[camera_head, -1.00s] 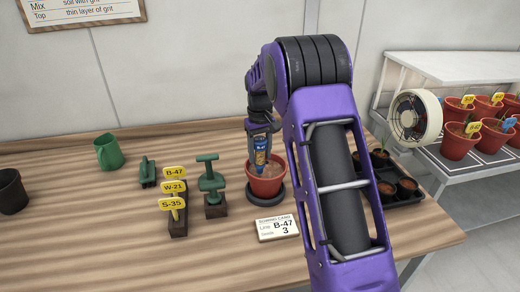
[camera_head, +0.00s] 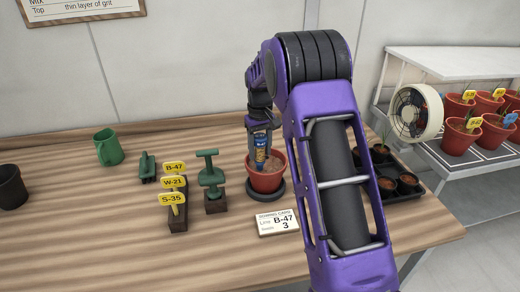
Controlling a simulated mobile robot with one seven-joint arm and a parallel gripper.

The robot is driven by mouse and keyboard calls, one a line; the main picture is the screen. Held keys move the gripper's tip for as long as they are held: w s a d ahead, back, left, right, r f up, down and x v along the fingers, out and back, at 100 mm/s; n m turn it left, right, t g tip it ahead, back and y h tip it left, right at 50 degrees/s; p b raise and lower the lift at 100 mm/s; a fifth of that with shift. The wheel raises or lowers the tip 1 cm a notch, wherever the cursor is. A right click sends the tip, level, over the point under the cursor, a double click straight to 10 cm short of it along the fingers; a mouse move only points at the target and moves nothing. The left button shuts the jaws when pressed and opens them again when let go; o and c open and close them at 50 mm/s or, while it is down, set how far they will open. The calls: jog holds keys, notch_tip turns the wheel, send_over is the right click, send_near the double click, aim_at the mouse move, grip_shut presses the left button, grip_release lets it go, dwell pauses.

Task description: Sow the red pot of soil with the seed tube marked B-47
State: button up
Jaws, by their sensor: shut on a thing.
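The red pot (camera_head: 266,183) of soil stands upright on a dark saucer (camera_head: 282,195) near the middle of the bench. The writing on the tube is too small to read. A sowing card (camera_head: 278,223) in front of the pot reads B-47 and 3.
Left of the pot are a green dibber-like tool (camera_head: 210,177) on a dark block and a dark holder (camera_head: 177,220) with yellow tags B-47, W-21 and S-35. A green mug (camera_head: 109,148), black pot (camera_head: 12,187) and fan (camera_head: 415,112) stand farther out. The front left bench is clear.

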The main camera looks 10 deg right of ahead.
aim_at(260, 136)
jog(key=shift+f, duration=0.65)
dwell(1.1)
jog(key=shift+r, duration=0.1)
jog(key=shift+r+p, duration=1.35)
jog(key=shift+r, duration=2.45)
jog(key=o, duration=0.7)
jog(key=c, duration=0.7)
jog(key=w+d, duration=0.5)
jog(key=shift+f+b, duration=0.3)
jog(key=shift+f, duration=2.85)
